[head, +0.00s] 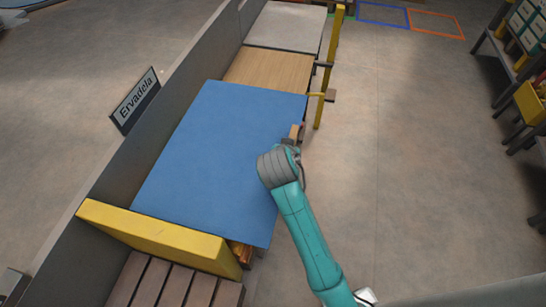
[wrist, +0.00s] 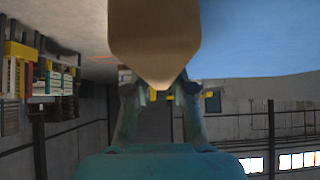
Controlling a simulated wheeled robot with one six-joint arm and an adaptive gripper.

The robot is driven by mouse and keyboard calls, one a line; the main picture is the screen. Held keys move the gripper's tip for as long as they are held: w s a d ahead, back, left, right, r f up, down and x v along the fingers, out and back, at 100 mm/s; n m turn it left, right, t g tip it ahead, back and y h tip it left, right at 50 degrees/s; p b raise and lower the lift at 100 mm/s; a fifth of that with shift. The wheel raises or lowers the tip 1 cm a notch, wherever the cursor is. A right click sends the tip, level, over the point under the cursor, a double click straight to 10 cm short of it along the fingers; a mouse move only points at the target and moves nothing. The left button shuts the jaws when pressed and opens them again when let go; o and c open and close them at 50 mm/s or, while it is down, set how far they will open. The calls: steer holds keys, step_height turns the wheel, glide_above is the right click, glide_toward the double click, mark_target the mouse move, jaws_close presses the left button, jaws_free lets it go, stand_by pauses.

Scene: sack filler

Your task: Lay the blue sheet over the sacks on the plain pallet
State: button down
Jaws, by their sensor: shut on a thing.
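The blue sheet (head: 220,145) is spread out broad and nearly flat in the head view, left of my arm. Its blue surface also fills the top right of the wrist view (wrist: 255,35). My gripper (wrist: 160,92) is at the sheet's right edge and is shut on a tan, wood-like piece (wrist: 153,35). A small tan piece (head: 296,131) shows just beyond my wrist in the head view. Whether it is joined to the sheet I cannot tell. Brown-orange material (head: 241,252) peeks out below the sheet's near corner. The sacks and the plain pallet cannot be made out under the sheet.
A yellow barrier (head: 160,238) crosses the sheet's near end, with wooden slats (head: 165,284) in front. A grey wall with an "Ervadela" sign (head: 136,98) runs along the left. A wooden surface (head: 268,72) and yellow post (head: 328,75) lie beyond. Floor (head: 420,160) at right is clear.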

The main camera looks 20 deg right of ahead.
steer(key=shift+w+a+f, duration=0.2)
steer(key=shift+a+f, duration=0.3)
steer(key=shift+f, duration=0.1)
steer(key=shift+w+a+f, duration=0.5)
steer(key=shift+a+f, duration=0.15)
steer(key=shift+f, duration=0.7)
steer(key=shift+w+a+f, duration=0.45)
steer(key=shift+a+f, duration=0.25)
steer(key=shift+f, duration=0.7)
steer(key=shift+w+a+f, duration=0.5)
steer(key=shift+a+f, duration=0.15)
steer(key=shift+f, duration=0.7)
steer(key=c, duration=0.9)
jaws_free()
steer(key=v, duration=1.2)
steer(key=shift+f, duration=0.1)
